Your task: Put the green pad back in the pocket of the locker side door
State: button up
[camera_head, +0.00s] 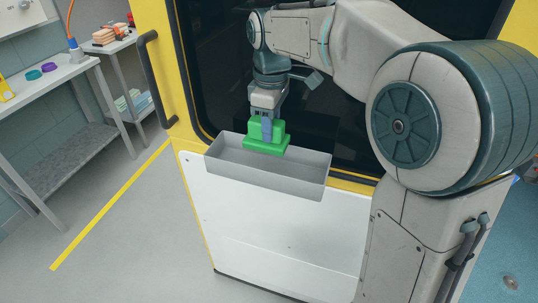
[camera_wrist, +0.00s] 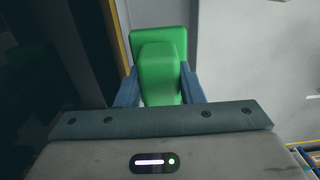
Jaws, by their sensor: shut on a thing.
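The green pad (camera_head: 265,146) has a wide flat base and a raised grip block. My gripper (camera_head: 267,130) points down and is shut on that block. In the wrist view the green pad (camera_wrist: 160,70) shows between the two blue fingers of my gripper (camera_wrist: 160,92). The grey pocket (camera_head: 250,177) is an open-topped bin on the white lower panel of the yellow-framed door (camera_head: 280,235). The pad is over the pocket's opening, near its back side. Its lower edge appears about level with the rim; I cannot tell whether it touches. The visible part of the pocket looks empty.
A dark window (camera_head: 225,60) lies close behind my gripper. A black handle (camera_head: 152,80) stands out at the door's left edge. A workbench (camera_head: 60,75) and a small shelf unit (camera_head: 125,70) are at the left. The floor before them is clear.

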aim_at(271, 154)
notch_tip(271, 154, down, 8)
jog(key=shift+s+f+p, duration=0.1)
jog(key=shift+s+p, duration=0.05)
jog(key=shift+p, duration=0.2)
jog(key=shift+f, duration=0.1)
jog(key=o, duration=1)
jog(key=shift+c, duration=0.2)
notch_tip(271, 154, up, 12)
jog(key=shift+r, duration=0.1)
jog(key=s+d+f+m+t, duration=0.1)
jog(key=s+d+f+m, duration=0.4)
jog(key=s+d+m, duration=0.2)
jog(key=s+d+f+m+t, duration=0.2)
jog(key=s+d+f+m, duration=0.3)
jog(key=s, duration=0.7)
jog(key=shift+d+m, duration=0.9)
jog(key=shift+m, duration=0.1)
jog(key=shift+s+f, duration=0.1)
